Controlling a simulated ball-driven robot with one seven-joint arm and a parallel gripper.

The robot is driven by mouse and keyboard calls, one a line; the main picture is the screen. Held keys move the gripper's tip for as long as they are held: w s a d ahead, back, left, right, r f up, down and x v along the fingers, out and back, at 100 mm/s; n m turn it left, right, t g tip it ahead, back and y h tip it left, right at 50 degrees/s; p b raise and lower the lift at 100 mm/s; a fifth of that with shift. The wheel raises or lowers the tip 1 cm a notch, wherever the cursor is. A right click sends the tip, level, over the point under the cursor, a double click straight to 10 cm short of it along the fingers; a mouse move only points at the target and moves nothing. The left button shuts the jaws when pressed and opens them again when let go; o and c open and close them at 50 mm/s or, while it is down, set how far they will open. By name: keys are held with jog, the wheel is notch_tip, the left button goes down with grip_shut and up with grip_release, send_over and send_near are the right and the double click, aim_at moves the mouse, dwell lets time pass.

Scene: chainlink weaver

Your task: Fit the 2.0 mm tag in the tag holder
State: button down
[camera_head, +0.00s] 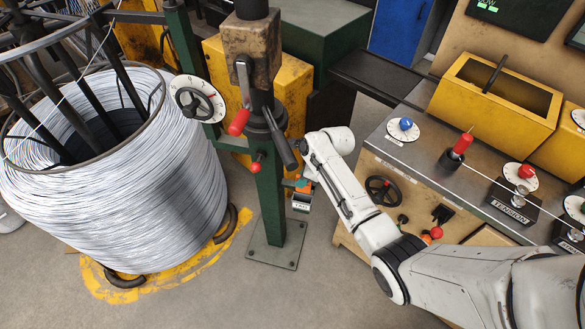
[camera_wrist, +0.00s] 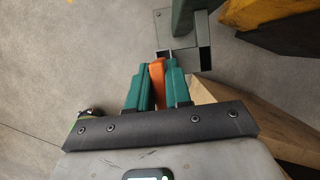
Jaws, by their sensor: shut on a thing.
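My gripper (camera_wrist: 158,78) has green fingers and is shut on an orange tag (camera_wrist: 156,82), which stands out a little past the fingertips. In the head view my gripper (camera_head: 302,184) is beside the green post, with the tag (camera_head: 303,187) showing as a small orange patch. The tag holder (camera_head: 300,203), a small box with a pale label, is just below the gripper. In the wrist view what looks like the dark holder (camera_wrist: 204,60) lies just beyond the fingertips. I cannot tell whether the tag touches it. The tag's 2.0 mm marking cannot be read.
The green post (camera_head: 269,200) stands on a floor plate (camera_head: 277,247). A large wire coil (camera_head: 160,170) is on the left. A workbench (camera_head: 400,165) with dials and a yellow bin (camera_head: 497,98) is on the right. The floor in front of the post is clear.

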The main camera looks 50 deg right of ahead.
aim_at(302, 191)
jog(key=shift+d, duration=0.1)
jog(key=shift+f, duration=0.85)
notch_tip(302, 191, down, 5)
jog(key=b, duration=0.6)
notch_tip(302, 191, down, 2)
jog(key=shift+f+b, duration=0.15)
jog(key=shift+b, duration=0.55)
jog(key=shift+s+a+f, duration=0.25)
jog(key=shift+f, duration=0.35)
jog(key=c, duration=1.2)
grip_release()
jog(key=shift+b, duration=0.35)
jog(key=shift+o, duration=1.1)
jog(key=shift+d+r, duration=0.1)
jog(key=shift+r, duration=0.3)
jog(key=p+v, duration=0.1)
jog(key=v, duration=1)
jog(key=shift+w+r, duration=0.3)
